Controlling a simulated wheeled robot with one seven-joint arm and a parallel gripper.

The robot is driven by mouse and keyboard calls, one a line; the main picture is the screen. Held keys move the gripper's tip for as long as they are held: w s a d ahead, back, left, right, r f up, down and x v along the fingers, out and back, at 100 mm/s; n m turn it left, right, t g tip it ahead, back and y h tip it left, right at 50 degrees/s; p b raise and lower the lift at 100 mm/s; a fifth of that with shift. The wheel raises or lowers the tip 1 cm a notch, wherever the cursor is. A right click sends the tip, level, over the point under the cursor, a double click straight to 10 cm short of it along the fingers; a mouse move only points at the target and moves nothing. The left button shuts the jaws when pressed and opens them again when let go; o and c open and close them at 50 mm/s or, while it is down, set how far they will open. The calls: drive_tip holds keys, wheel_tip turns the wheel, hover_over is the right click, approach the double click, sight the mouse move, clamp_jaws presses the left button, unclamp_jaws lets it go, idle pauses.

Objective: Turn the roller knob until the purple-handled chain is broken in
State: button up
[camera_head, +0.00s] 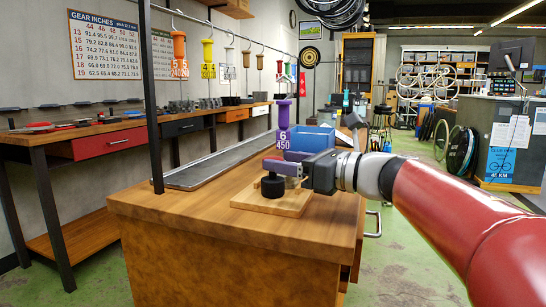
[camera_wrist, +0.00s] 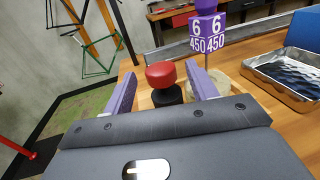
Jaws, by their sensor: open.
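The purple-handled chain's handle (camera_head: 284,113) stands upright above the wooden board, with a tag (camera_head: 283,138) reading 6 and 450. The tag also shows at the top of the wrist view (camera_wrist: 207,32). In the wrist view a red knob (camera_wrist: 161,74) sits on a black base (camera_wrist: 166,96). In the head view a black round piece (camera_head: 272,188) stands on the board; no red top shows there, and the fingers cover the space above it. My gripper (camera_head: 273,165) has purple fingers, open, one on each side of the red knob in the wrist view (camera_wrist: 162,80). Contact is not clear.
The board (camera_head: 296,204) lies on a wooden workbench (camera_head: 215,225). A blue bin (camera_head: 312,138) stands just behind. A metal tray (camera_wrist: 288,88) with dark contents lies right in the wrist view. A long grey tray (camera_head: 215,165) runs left. Coloured-handled chains (camera_head: 179,45) hang from a rail.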

sight(273, 157)
drive_tip(key=shift+x, duration=1.75)
drive_tip(key=c, duration=1)
